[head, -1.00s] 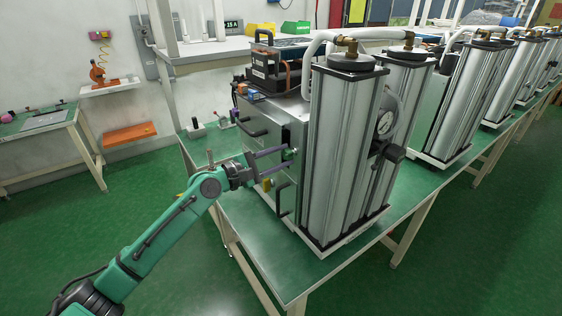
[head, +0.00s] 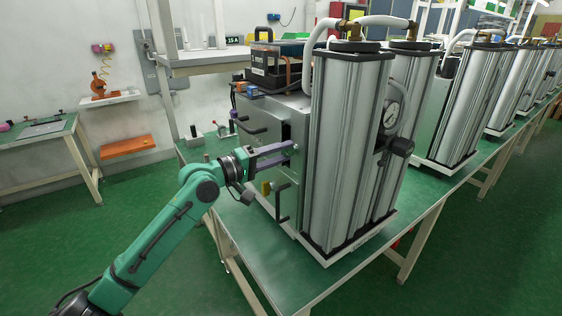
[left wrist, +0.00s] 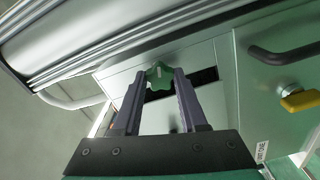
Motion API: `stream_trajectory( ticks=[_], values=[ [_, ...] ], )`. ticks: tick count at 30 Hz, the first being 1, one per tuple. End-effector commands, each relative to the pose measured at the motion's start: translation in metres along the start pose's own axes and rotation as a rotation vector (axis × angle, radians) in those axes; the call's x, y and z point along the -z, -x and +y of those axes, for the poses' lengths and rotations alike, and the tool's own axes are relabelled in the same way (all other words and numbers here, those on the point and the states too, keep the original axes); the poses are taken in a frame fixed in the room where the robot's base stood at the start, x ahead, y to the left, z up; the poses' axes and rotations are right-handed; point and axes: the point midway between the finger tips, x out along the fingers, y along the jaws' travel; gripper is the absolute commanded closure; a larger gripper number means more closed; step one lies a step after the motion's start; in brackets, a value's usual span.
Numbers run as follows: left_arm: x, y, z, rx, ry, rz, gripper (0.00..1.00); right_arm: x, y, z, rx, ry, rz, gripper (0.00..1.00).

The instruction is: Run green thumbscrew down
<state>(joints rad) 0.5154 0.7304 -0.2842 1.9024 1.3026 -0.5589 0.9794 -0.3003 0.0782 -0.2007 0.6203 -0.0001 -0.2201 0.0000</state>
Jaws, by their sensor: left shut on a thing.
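The green thumbscrew (left wrist: 160,76) shows in the left wrist view as a lobed knob in front of a dark slot in the grey metal cabinet. My left gripper (left wrist: 164,80) has a finger on each side of it and is shut on it. In the head view my left gripper (head: 293,150) reaches from the left to the cabinet front (head: 277,118), beside the tall silver columns. The fingers hide most or all of the thumbscrew there. My right gripper is in neither view.
Two black handles (head: 252,127) (head: 282,204) and a yellow knob (head: 266,187) stick out near my fingers. Silver columns (head: 345,150) stand just right of them. The green bench top (head: 300,280) is clear in front.

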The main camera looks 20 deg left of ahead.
Motion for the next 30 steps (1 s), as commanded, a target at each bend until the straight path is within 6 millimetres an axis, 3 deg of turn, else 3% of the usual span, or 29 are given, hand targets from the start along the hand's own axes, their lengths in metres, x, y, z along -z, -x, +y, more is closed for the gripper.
stream_trajectory(
  ticks=[9,30],
  values=[
    [-0.002,0.000,-0.004,0.000,-0.298,-0.001,1.00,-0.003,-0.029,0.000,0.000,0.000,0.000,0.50],
    [-0.001,0.000,-0.004,0.001,-0.963,-0.001,1.00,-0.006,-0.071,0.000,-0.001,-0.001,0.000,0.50]
  ],
)
